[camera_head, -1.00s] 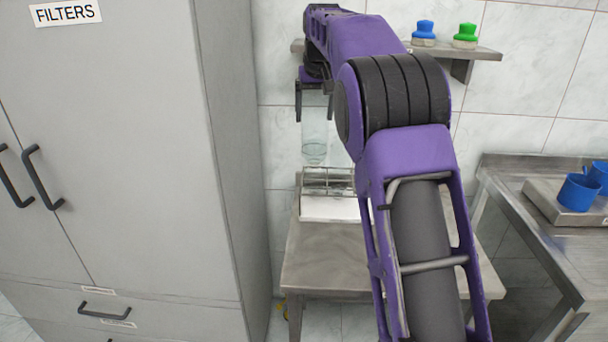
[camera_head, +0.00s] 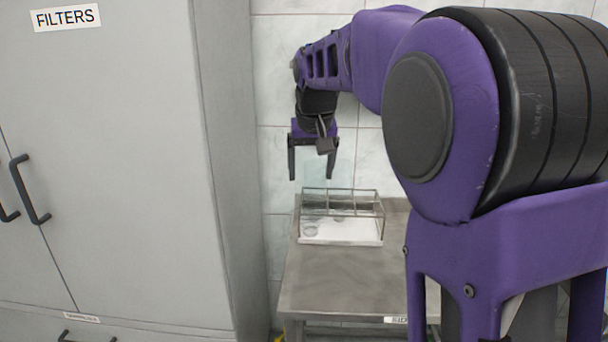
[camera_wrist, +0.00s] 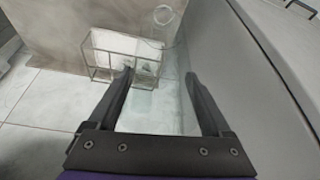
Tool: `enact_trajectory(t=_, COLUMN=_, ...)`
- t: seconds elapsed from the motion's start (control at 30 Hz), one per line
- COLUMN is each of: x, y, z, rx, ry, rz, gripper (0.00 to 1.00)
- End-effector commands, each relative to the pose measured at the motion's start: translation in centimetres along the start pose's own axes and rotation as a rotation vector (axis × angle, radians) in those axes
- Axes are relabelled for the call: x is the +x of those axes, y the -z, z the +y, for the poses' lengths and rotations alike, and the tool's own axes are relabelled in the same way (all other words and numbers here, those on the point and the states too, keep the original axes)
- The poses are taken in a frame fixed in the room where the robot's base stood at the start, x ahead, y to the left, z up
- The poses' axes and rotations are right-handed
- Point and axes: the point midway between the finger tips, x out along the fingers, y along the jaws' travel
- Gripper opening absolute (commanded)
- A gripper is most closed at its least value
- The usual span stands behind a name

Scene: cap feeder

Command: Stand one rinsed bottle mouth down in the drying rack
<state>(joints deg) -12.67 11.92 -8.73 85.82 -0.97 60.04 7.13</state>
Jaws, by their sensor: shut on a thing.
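My gripper (camera_head: 312,178) points down over the left part of the drying rack (camera_head: 342,243), its fingers spread around a clear, faint bottle (camera_head: 313,190). The bottle reaches down from the fingers toward the rack's left compartment. Its outline is hard to see, and I cannot tell which end is the mouth or whether it touches the rack floor. The rack is a wire frame with a white base. In the wrist view, the rack (camera_wrist: 97,62) lies beyond the fingertips of my gripper (camera_wrist: 158,75), and a clear round outline shows at its far right.
The rack stands on a steel side table (camera_head: 340,275) against the tiled wall. A tall grey cabinet (camera_head: 120,180) marked FILTERS stands close on the left. Bare tabletop lies in front of the rack. My own arm hides the right side.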

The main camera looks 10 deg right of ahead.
Motion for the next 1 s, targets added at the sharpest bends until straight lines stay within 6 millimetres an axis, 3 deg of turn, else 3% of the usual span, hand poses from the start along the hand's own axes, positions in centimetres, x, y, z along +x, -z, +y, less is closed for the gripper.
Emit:
enact_trajectory(t=0.83, x=5.4, y=11.6, z=2.1, rx=0.0, ry=-0.001, rz=0.0, gripper=0.3)
enact_trajectory(t=1.0, x=5.8, y=14.0, z=2.4, rx=0.0, ry=-0.001, rz=-0.002, gripper=0.3)
